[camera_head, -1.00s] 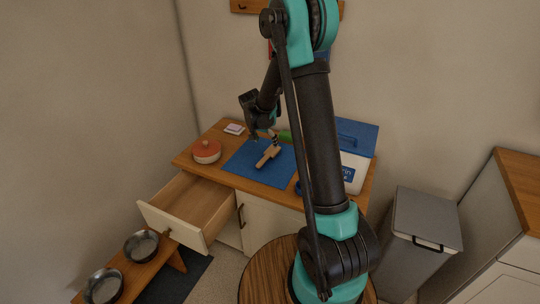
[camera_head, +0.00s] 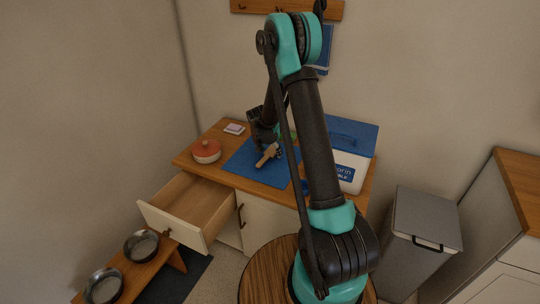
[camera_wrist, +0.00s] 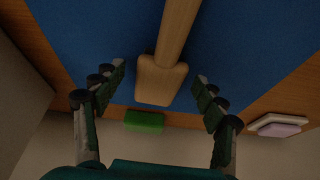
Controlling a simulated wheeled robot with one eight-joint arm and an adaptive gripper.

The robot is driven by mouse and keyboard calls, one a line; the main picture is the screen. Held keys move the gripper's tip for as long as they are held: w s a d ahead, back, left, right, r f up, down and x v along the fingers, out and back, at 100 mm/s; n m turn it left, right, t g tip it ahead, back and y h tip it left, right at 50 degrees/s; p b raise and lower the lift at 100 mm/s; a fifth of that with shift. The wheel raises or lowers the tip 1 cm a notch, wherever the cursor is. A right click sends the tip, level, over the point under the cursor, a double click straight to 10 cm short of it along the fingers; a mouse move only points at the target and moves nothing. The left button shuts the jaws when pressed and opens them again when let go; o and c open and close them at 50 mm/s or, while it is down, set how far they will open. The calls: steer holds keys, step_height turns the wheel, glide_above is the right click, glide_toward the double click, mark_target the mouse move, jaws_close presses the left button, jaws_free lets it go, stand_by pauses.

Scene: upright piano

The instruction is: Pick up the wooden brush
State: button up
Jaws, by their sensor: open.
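The wooden brush (camera_head: 267,155) lies on the blue mat (camera_head: 244,166) on top of the cabinet. In the wrist view the brush (camera_wrist: 162,78) shows its pale block end and part of its handle, between and ahead of the fingers. My gripper (camera_wrist: 160,85) is open, one finger on each side of the brush block, with clear gaps on both sides. In the head view my gripper (camera_head: 267,147) is low over the far end of the brush. Whether it touches the brush cannot be told. The far end of the handle is cut off in the wrist view.
A red-lidded pot (camera_head: 206,151) stands left of the mat, and a white-and-blue box (camera_head: 352,160) stands right. A green block (camera_wrist: 144,121) and a small pale stack (camera_wrist: 279,125) lie near the edge. A drawer (camera_head: 187,207) stands open at the front.

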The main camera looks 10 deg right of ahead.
steer(key=c, duration=1.3)
steer(key=shift+r, duration=0.1)
